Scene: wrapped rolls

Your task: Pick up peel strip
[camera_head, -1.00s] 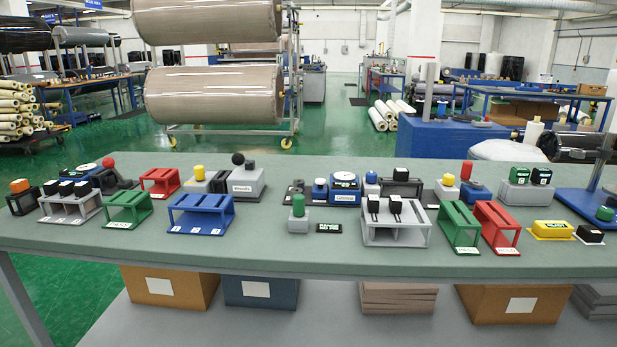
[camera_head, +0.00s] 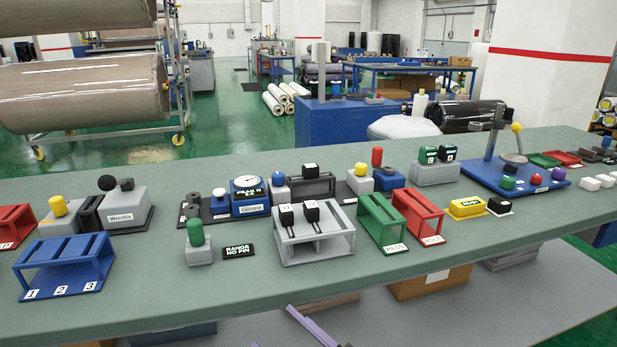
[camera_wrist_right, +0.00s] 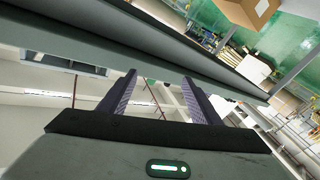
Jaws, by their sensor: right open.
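No piece is plainly readable as a peel strip. Two small black blocks with white tops, numbered and with thin dark strips below them (camera_head: 311,211), sit in a grey rack (camera_head: 318,248) at the middle of the bench in the head view. My right gripper (camera_head: 304,318) shows its purple fingers at the bottom edge of the head view, low in front of the bench. In the right wrist view its two fingers (camera_wrist_right: 159,78) stand apart with nothing between them. My left gripper is out of view.
On the green-grey bench (camera_head: 150,290) stand a blue numbered rack (camera_head: 64,268), a green rack (camera_head: 381,222) and a red rack (camera_head: 418,217). A green-knobbed block (camera_head: 197,243) and a black label plate (camera_head: 239,251) lie left of the grey rack. The bench's front strip is clear.

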